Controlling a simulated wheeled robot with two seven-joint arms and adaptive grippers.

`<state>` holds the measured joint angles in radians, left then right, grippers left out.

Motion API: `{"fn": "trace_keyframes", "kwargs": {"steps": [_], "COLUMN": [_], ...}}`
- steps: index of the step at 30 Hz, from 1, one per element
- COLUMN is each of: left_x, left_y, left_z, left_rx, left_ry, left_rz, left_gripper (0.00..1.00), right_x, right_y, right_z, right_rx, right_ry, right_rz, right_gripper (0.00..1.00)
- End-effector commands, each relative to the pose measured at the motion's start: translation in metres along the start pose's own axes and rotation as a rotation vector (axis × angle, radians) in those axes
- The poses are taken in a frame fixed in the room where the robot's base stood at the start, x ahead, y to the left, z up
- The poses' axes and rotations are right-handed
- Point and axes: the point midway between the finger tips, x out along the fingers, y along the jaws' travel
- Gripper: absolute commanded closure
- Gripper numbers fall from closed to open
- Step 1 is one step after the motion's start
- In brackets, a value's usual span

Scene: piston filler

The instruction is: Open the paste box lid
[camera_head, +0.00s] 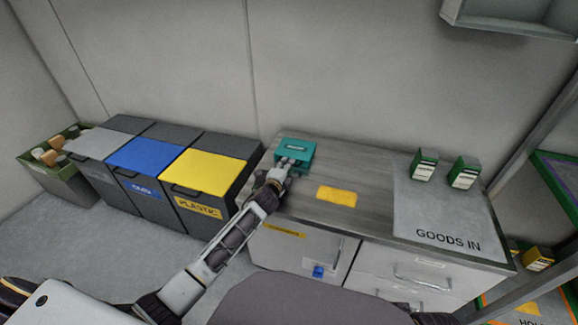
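A small teal box (296,147) with a label on its front stands at the left back of the grey counter (340,167). I take it to be the paste box, and its lid looks closed. My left gripper (286,165) reaches up from the lower left, with its fingers at the front of the box. I cannot tell whether the fingers touch the box, or whether they are open or shut. The gripper hides part of the box's lower front. My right gripper is not in view.
Two green-and-white cartons (424,168) (465,173) stand at the back of the GOODS IN mat (439,211). Lidded bins (211,170) stand left of the counter, and a wall shelf (510,17) hangs at upper right.

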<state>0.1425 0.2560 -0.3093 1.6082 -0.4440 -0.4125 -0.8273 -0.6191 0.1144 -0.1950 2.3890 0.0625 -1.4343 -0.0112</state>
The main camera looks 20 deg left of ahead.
Motion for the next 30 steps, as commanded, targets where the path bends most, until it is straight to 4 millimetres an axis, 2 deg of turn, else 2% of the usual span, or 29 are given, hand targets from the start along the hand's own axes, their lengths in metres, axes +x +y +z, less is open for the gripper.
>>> {"fn": "trace_keyframes", "kwargs": {"steps": [9,24,30], "left_x": [0.023,0.029,0.029], "left_y": [0.0,0.0,0.0], "left_z": [-0.001,-0.001,0.0], "left_rx": [-0.002,-0.001,-0.001], "left_ry": [0.001,0.001,0.001], "left_rz": [-0.001,0.0,0.0], "left_gripper": [0.7,0.7,0.94], "right_x": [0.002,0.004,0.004], "right_y": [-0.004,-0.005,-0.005], "right_z": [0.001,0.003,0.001], "right_rx": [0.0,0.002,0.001], "right_ry": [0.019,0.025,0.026], "right_rz": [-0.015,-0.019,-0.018], "right_gripper": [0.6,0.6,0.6]}}
